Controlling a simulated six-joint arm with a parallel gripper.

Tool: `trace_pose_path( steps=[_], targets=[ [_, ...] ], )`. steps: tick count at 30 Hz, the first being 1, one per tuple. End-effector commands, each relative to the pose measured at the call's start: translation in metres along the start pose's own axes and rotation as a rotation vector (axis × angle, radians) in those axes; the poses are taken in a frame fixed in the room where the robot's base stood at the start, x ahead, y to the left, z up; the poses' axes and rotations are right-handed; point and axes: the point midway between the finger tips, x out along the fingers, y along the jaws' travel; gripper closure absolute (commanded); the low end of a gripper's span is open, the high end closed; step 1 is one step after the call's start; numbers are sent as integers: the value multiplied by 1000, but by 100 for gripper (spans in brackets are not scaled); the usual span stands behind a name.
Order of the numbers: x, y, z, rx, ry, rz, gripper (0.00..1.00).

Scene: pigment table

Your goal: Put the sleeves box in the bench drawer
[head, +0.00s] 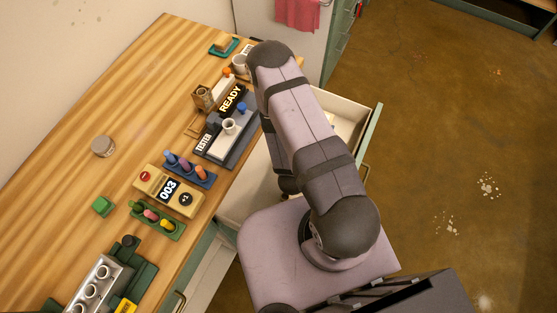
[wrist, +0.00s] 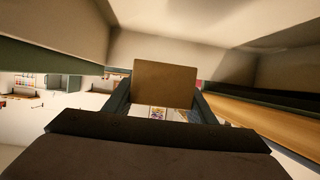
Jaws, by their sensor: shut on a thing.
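My gripper (wrist: 161,104) is shut on a plain brown box (wrist: 166,84), which I take to be the sleeves box; no label shows on the face in view. Its fingers press on the box's left and right sides. In the head view my arm hides the gripper and the box. The bench drawer (head: 352,113) is pulled open at the bench's right side, with a cream inside and a green front. My arm covers part of it. Pale walls surround the box in the wrist view; I cannot tell whether it touches any of them.
The wooden bench top (head: 110,75) holds a tester (head: 228,128) with a READY sign, a counter box (head: 168,190) reading 003, racks of coloured pieces and a grey block (head: 98,285) with round holes. A pink towel (head: 297,14) hangs behind. Brown floor is clear at right.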

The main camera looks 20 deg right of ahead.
Motion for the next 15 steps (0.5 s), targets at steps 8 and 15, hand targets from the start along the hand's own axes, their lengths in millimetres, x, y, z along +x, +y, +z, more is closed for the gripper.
trace_pose_path(
  steps=[8, 15],
  targets=[
    [7, 0, 16, 0, 1, 0, 79],
    [20, 0, 47, 0, 1, 0, 79]
  ],
)
